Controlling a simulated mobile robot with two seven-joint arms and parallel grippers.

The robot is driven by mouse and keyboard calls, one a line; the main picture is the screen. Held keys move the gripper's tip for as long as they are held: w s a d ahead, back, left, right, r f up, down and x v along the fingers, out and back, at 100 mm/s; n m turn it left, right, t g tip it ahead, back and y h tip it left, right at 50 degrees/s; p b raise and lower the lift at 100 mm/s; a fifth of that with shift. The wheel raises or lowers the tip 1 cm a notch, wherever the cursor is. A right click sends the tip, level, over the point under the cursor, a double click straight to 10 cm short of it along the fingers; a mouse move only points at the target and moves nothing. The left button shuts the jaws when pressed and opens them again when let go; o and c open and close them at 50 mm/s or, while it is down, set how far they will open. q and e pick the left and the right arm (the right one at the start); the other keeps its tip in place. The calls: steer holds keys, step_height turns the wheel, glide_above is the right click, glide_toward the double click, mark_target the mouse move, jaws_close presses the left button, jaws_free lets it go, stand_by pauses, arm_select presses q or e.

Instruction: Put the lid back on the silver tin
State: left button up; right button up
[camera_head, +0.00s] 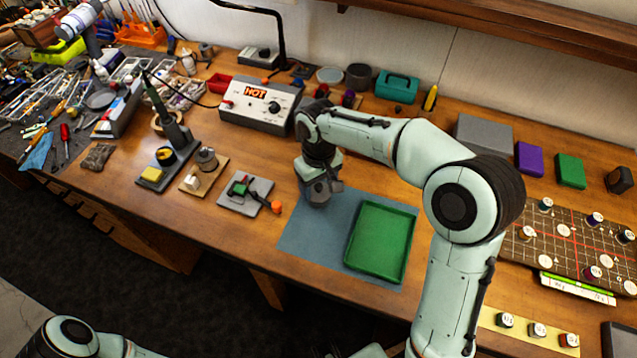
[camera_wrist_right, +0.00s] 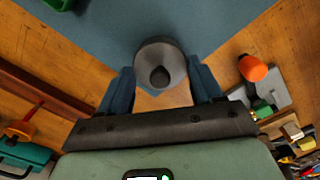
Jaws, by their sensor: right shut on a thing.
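My right gripper (camera_head: 320,180) is low at the left back part of the blue mat (camera_head: 310,240). It is shut on a grey round lid with a dark knob, which shows between the two blue fingers in the right wrist view (camera_wrist_right: 147,56). In the head view the grey round piece (camera_head: 317,194) shows just below the gripper. I cannot tell whether the silver tin is under it; the gripper and lid hide what is beneath. My left gripper is out of view.
A green tray (camera_head: 381,243) lies on the mat to the right. A small grey stand with an orange knob (camera_head: 276,207) is close at left. The HOT control box (camera_head: 258,104) stands behind. A board with round pieces (camera_head: 575,240) is at far right.

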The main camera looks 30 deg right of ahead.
steer(key=o, duration=1.1)
steer(key=shift+o, duration=0.4)
steer(key=shift+r+p, duration=1.2)
steer(key=shift+r, duration=0.75)
steer(key=shift+r+p, duration=0.85)
steer(key=shift+r, duration=0.75)
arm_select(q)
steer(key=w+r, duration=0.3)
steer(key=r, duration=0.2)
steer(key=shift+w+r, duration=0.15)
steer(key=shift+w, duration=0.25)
arm_select(e)
jaws_close()
